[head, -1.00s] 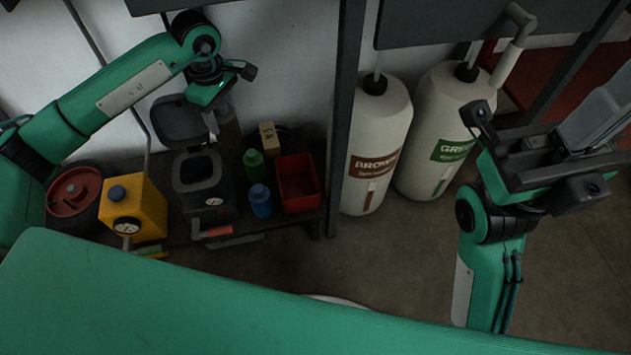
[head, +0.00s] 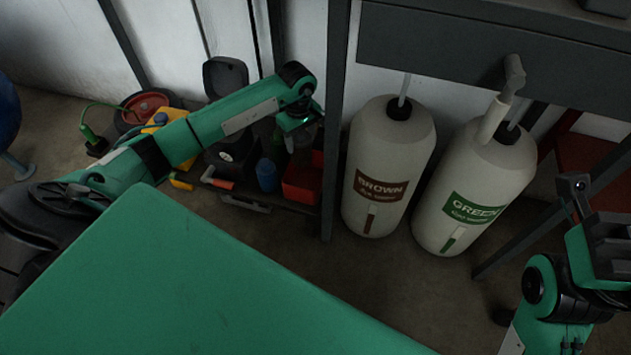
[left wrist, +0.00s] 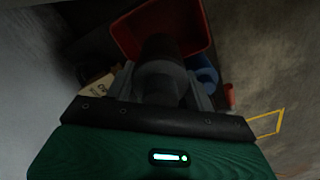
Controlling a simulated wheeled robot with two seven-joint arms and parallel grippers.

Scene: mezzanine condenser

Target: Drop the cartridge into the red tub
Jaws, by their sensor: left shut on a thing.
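The red tub (head: 302,184) stands at the right end of the low shelf, partly hidden by my left arm. My left gripper (head: 297,139) is above and near it. In the left wrist view, my left gripper (left wrist: 163,92) is shut on a dark cylinder, the cartridge (left wrist: 160,62). The cartridge's far end overlaps the opening of the red tub (left wrist: 202,22); its height above the tub is hard to judge. My right gripper (head: 612,245) is at the right edge, cut off, its fingertips not clear.
A blue bottle (head: 266,175) stands left of the tub. A dark open-lidded container (head: 228,150) and a yellow can (head: 170,122) stand farther left. A dark post (head: 335,120) rises right of the tub. Beyond it stand the BROWN tank (head: 385,165) and GREEN tank (head: 472,185).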

